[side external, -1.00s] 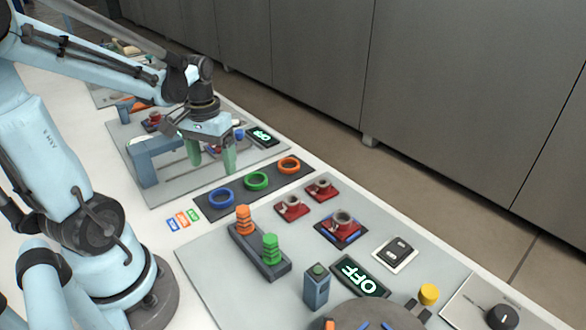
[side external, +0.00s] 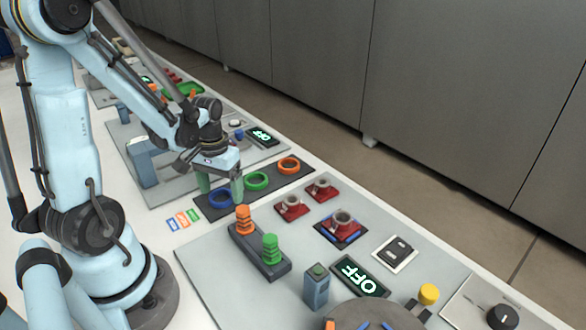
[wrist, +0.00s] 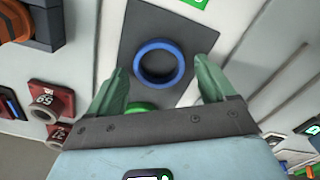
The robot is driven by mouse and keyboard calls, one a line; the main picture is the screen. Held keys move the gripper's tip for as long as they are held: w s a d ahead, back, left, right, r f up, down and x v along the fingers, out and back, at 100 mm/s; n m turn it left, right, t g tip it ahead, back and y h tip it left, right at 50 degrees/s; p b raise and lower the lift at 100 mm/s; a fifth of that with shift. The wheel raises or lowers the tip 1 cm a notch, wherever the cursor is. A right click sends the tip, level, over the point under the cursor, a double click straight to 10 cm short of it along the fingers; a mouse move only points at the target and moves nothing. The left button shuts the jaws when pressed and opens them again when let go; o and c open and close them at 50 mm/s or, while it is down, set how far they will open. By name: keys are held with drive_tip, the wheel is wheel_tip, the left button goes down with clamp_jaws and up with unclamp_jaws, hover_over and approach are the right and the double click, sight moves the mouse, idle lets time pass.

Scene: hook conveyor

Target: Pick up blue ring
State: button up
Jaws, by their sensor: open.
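The blue ring (side external: 219,198) lies flat on a dark mat (side external: 283,181) in the side view, at the left end of a row with a green ring (side external: 256,181) and an orange ring (side external: 289,166). My gripper (side external: 220,192) is open and empty, above the blue ring; its green fingers partly hide the ring. In the wrist view the blue ring (wrist: 159,62) shows whole, ahead of and between the two open fingertips (wrist: 160,72). The green ring is mostly hidden behind the gripper body there.
A grey holder with stacked orange (side external: 244,219) and green (side external: 270,249) pieces stands just in front of the mat. Red blocks (side external: 292,207) stand to the right. A grey-blue arch (side external: 142,160) stands behind, to the left. Small coloured cards (side external: 183,219) lie left of the mat.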

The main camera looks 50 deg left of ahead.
drive_tip(key=shift+f, duration=0.2)
drive_tip(key=c, duration=1.1)
drive_tip(key=shift+r, duration=0.15)
